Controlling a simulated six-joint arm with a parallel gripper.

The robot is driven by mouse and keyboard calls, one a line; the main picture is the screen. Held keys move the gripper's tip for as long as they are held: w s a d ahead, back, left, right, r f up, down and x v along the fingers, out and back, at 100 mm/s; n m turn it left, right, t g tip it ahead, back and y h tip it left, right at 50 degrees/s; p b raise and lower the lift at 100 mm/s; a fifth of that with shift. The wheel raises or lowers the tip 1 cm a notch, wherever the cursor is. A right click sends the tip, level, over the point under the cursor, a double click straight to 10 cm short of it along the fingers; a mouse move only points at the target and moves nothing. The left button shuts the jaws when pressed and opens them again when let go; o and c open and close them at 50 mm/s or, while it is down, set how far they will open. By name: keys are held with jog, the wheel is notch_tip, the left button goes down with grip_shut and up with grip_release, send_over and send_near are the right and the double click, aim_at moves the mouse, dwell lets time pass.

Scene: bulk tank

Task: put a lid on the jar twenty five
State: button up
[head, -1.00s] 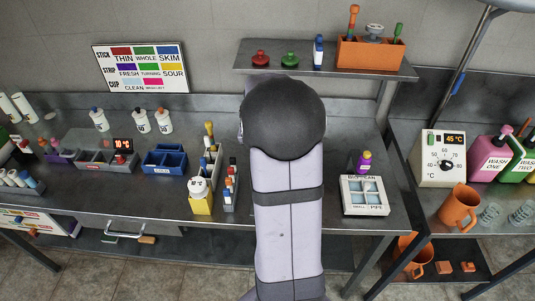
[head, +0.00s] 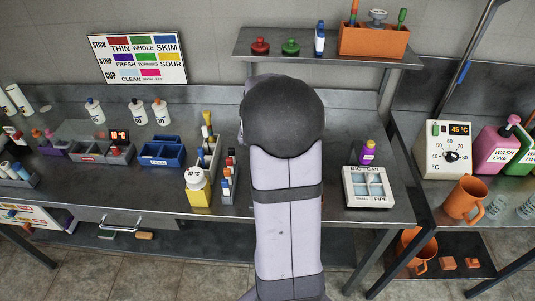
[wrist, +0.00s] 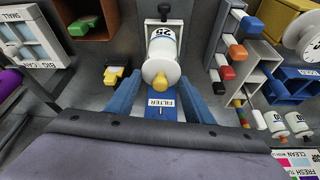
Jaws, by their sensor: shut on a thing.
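A white jar marked 25 (wrist: 162,42) shows upside down in the upper middle of the wrist view. A round white lid with a yellow knob (wrist: 160,73) is at its near end. My gripper (wrist: 160,80) has its two blue fingers on either side of this lid and is shut on it. The lid lines up with the jar, but I cannot tell whether it is seated or slightly apart. In the head view my arm hides the gripper, this jar and the lid.
A blue FILTER piece (wrist: 160,103) lies just under the fingers. Dividers with coloured items (wrist: 235,60) stand close on the right in the wrist view. In the head view, a BIG CAN box (head: 368,187), a blue bin (head: 160,153) and a shelf (head: 330,64) surround the arm.

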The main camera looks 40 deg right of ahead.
jog(key=shift+f+b, duration=0.5)
jog(key=shift+f, duration=0.3)
jog(key=o, duration=1.1)
jog(key=shift+b+v, duration=0.9)
jog(key=shift+v, duration=2.8)
